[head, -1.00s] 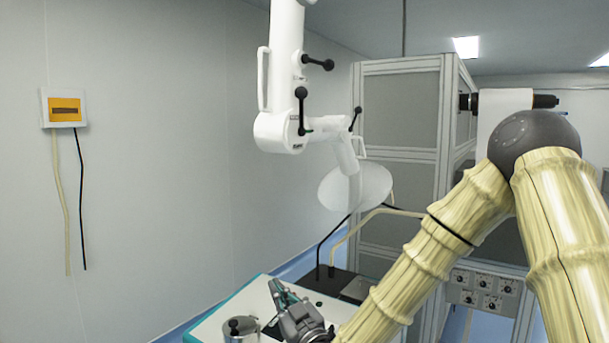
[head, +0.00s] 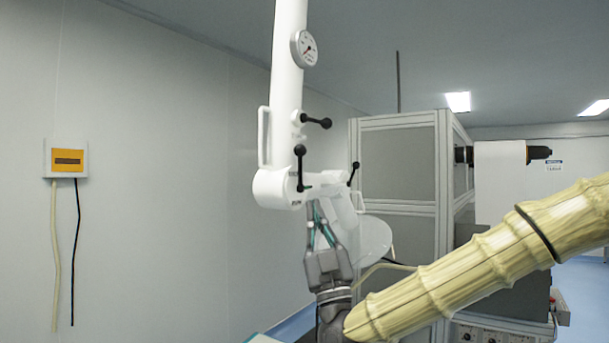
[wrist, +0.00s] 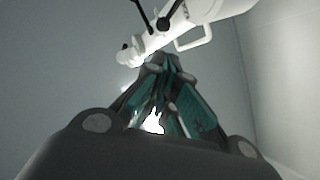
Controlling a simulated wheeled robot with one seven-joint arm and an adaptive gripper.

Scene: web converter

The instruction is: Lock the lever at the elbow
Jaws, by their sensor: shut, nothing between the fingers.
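The white jointed arm (head: 288,60) hangs from above, and its elbow (head: 278,187) is at mid-picture in the head view. A black ball-ended lever (head: 300,165) stands upright at the elbow's right end. A second black lever (head: 316,122) sits just above it, and a third (head: 354,175) is on the lower link to the right. My gripper (head: 314,208) points up just below the elbow, fingers shut and empty. In the wrist view the closed fingertips (wrist: 163,62) lie just under the white arm (wrist: 165,40), with black levers (wrist: 146,16) beyond. Whether the tips touch it is unclear.
A round white hood (head: 372,238) hangs behind my gripper. A grey-framed cabinet (head: 398,115) stands at the right behind it. A yellow wall box (head: 67,161) with two hanging cables is on the left wall. The space left of the elbow is clear.

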